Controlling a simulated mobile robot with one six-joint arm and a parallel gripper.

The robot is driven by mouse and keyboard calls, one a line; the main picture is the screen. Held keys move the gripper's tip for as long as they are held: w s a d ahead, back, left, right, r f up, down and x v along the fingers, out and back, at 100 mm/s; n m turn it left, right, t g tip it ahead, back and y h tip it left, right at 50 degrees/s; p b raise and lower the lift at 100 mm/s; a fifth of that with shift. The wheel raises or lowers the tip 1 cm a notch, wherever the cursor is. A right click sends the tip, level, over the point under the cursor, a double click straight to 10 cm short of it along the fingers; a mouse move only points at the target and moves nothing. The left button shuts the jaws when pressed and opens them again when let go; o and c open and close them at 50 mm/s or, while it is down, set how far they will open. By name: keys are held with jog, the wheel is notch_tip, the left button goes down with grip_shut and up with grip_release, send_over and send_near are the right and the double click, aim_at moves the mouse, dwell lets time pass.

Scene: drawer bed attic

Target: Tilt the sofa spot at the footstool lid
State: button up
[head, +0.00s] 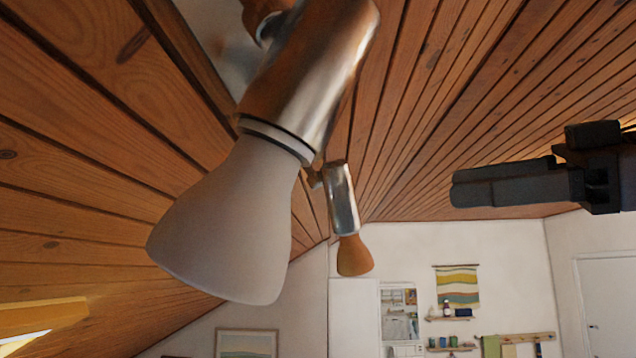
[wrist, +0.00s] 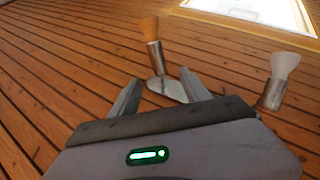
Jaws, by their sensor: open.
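Two spots hang from the sloping wood ceiling; I cannot tell which is the sofa spot. The near one is a white-shaded spot (head: 230,215) with a shiny metal body, its shade pointing down and left. The orange-shaded spot (head: 352,255) hangs farther back, pointing down. In the wrist view the orange-shaded spot (wrist: 149,30) stands beyond the fingers, and the white-shaded spot (wrist: 285,64) is at the right. My gripper (head: 456,188) is right of both spots in the head view, fingers pointing left, open and empty. It also shows in the wrist view (wrist: 160,80). The footstool lid is not in view.
Wood planks (head: 95,170) slope close above and behind the spots. A bright skylight (wrist: 265,12) is at the top right of the wrist view. Shelves (head: 450,318), a wall hanging (head: 457,287) and a white door (head: 606,300) are far off.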

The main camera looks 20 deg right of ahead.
send_near(354, 201)
jog(key=w+a, duration=0.2)
jog(key=w, duration=0.2)
jog(key=w+a, duration=0.1)
jog(key=w+a+p, duration=0.1)
jog(key=a, duration=0.1)
jog(key=w+a+p, duration=0.1)
jog(key=a, duration=0.1)
jog(key=shift+a, duration=0.15)
jog(key=p+x, duration=0.1)
jog(key=x, duration=0.3)
jog(key=shift+w+f, duration=0.15)
jog(key=shift+w, duration=0.15)
jog(key=shift+w, duration=0.15)
jog(key=c, duration=0.7)
grip_shut()
